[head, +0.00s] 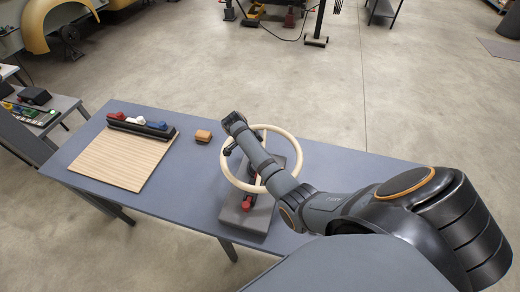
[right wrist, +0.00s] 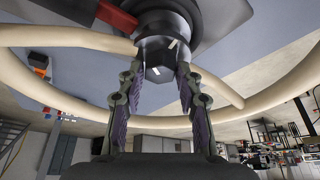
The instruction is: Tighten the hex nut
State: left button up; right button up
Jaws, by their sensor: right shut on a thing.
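In the right wrist view a dark hex nut (right wrist: 160,52) sits at the wheel's hub. My right gripper (right wrist: 158,74) is shut on it, with one ridged finger on each side. Two short pale marks show on the dark metal there, one higher to the right and one lower to the left, not in line. The cream steering wheel (head: 226,178) stands over a grey base (head: 236,217) on the blue-grey table; its rim also crosses the right wrist view (right wrist: 60,98). In the head view my right forearm hides the hub and nut. My left gripper is out of view.
A slatted wooden board (head: 118,162) with a dark rack (head: 142,130) of red, white and blue-topped items lies on the table's left. A small orange-brown block (head: 203,136) lies between board and wheel. A red part (head: 248,203) sits on the base. The front left tabletop is clear.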

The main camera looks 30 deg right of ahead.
jog(key=o, duration=1.1)
jog(key=shift+o, duration=0.2)
jog(key=v, duration=1.2)
